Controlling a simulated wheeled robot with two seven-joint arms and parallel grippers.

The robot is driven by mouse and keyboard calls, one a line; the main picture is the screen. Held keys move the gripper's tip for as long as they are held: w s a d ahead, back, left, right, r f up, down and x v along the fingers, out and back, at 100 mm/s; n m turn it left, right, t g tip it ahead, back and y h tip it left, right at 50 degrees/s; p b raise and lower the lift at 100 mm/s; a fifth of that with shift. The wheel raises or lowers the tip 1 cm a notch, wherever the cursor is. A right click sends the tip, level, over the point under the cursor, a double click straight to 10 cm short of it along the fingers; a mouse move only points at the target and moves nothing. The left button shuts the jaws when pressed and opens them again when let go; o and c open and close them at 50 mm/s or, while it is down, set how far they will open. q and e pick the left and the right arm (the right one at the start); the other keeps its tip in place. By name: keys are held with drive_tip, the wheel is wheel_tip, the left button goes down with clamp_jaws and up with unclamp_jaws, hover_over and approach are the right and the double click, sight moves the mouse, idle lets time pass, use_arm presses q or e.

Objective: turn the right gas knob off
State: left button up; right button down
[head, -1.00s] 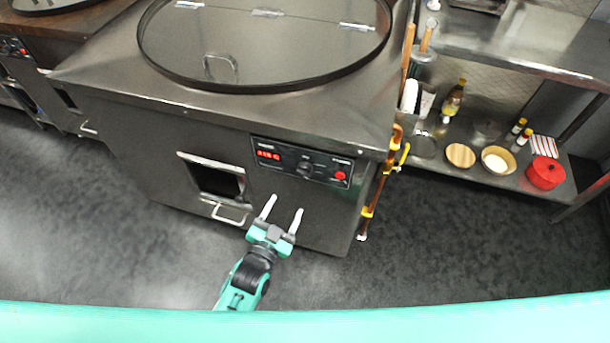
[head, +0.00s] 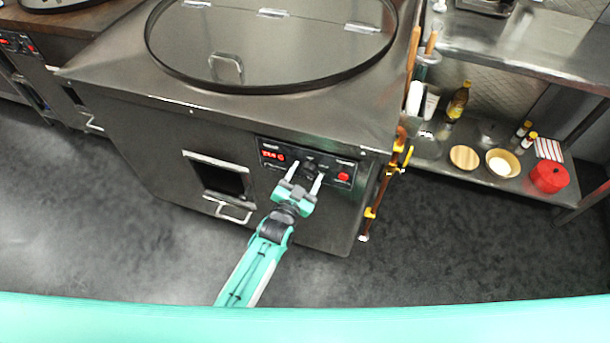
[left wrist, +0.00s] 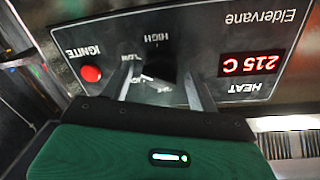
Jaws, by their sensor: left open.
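The black gas knob (head: 309,172) sits on the control panel at the front of the right tandoor. My left gripper (head: 308,170) is open at the panel, with one pale finger on each side of the knob. In the left wrist view the picture is upside down; the dark knob (left wrist: 163,62) shows between the two fingers of the left gripper (left wrist: 163,75). HIGH and LOW markings surround the knob, and a small white mark shows at its lower left edge. Whether the fingers touch it, I cannot tell. My right gripper is not in view.
A pipe with yellow valve handles (head: 397,160) runs down the tandoor's right edge. The oven door (head: 220,180) is lower left. Floor in front is clear.

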use_arm(q)
drive_tip(key=c, duration=0.9)
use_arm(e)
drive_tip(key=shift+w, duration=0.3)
use_arm(q)
drive_tip(key=shift+c, duration=0.2)
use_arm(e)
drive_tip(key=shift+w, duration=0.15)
